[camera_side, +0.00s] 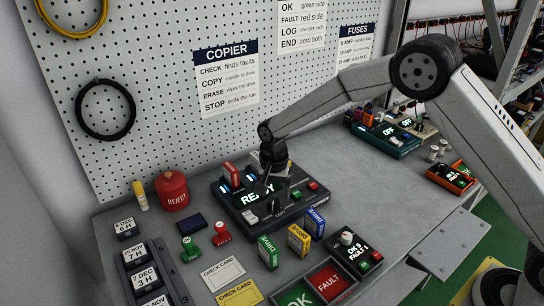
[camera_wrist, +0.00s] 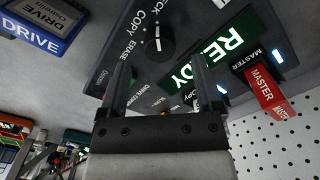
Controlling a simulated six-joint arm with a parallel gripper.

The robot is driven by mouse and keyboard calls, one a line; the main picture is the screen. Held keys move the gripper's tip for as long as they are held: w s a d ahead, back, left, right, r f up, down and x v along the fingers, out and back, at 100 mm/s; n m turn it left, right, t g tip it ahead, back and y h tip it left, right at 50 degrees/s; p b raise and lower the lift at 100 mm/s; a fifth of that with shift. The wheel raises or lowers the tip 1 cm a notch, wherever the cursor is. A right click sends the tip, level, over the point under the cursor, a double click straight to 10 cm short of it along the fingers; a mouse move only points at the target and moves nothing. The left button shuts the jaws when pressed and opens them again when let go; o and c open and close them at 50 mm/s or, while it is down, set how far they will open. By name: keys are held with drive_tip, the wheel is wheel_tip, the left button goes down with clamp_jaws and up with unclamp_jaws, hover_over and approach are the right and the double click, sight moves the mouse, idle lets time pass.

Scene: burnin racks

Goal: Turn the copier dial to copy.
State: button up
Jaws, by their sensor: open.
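The copier (camera_side: 229,206) is a dark box on the bench with a lit green READY display (camera_side: 257,194). In the wrist view its dial (camera_wrist: 160,42) is a round black knob with a white pointer line. The labels CHECK, COPY and ERASE stand around the dial. The line points roughly up in that picture, near CHECK and COPY; I cannot tell exactly which. My gripper (camera_wrist: 159,62) is open and empty, its two fingers pointing at the copier's face on either side of the dial's line.
A red MASTER drive (camera_wrist: 264,90) sticks up from the copier. Green, yellow (camera_side: 299,239) and blue drives stand in front of it. A tester with a white knob (camera_side: 346,238) is at right, a red REJECT pot (camera_side: 172,190) at left. The pegboard rises behind.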

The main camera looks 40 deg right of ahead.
sight(274, 201)
drive_tip(key=shift+f, duration=1.6)
clamp_jaws()
